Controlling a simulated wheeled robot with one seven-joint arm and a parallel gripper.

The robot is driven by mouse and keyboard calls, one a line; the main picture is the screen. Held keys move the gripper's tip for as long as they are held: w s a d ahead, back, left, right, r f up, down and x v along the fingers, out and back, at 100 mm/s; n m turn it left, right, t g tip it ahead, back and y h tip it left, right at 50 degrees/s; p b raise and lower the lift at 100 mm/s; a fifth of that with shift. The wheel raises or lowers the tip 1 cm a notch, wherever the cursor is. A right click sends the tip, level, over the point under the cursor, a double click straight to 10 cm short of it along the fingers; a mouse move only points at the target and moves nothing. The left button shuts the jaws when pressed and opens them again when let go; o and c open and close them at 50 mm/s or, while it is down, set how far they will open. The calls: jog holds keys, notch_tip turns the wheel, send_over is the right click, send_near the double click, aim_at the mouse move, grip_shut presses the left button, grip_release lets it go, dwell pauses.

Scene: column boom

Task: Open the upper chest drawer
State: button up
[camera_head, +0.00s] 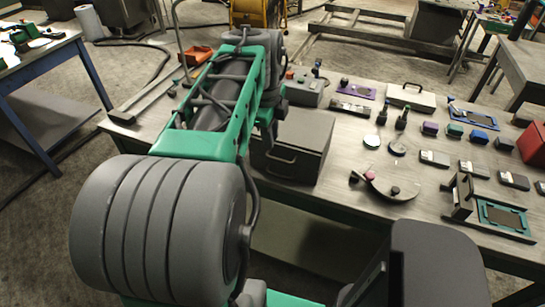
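A dark grey metal chest (306,132) stands near the front edge of the workbench, just right of my arm. A bar-shaped handle (281,161) shows on its front face, which looks closed. The left part of the chest is hidden behind my arm, and I cannot make out the separate drawers. My gripper (268,134) points down at the chest's left rear side, partly hidden by my green arm link. Its fingertips are too small and dark to tell open from shut, and I cannot tell whether it touches the chest.
The workbench (343,150) carries several small blocks and tools to the right, a curved grey part (390,186) and a green-based fixture (503,219). A grey box (305,92) stands behind the chest. An orange tray (196,55) lies at the back left. Floor shows before the bench.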

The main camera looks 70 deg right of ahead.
aim_at(273, 157)
jog(key=f, duration=0.3)
jog(key=d+f, duration=0.1)
jog(key=f, duration=0.3)
jog(key=shift+s+d+f+p, duration=0.1)
jog(key=shift+d+f+p, duration=0.1)
jog(key=shift+p, duration=0.15)
grip_shut()
dwell(1.0)
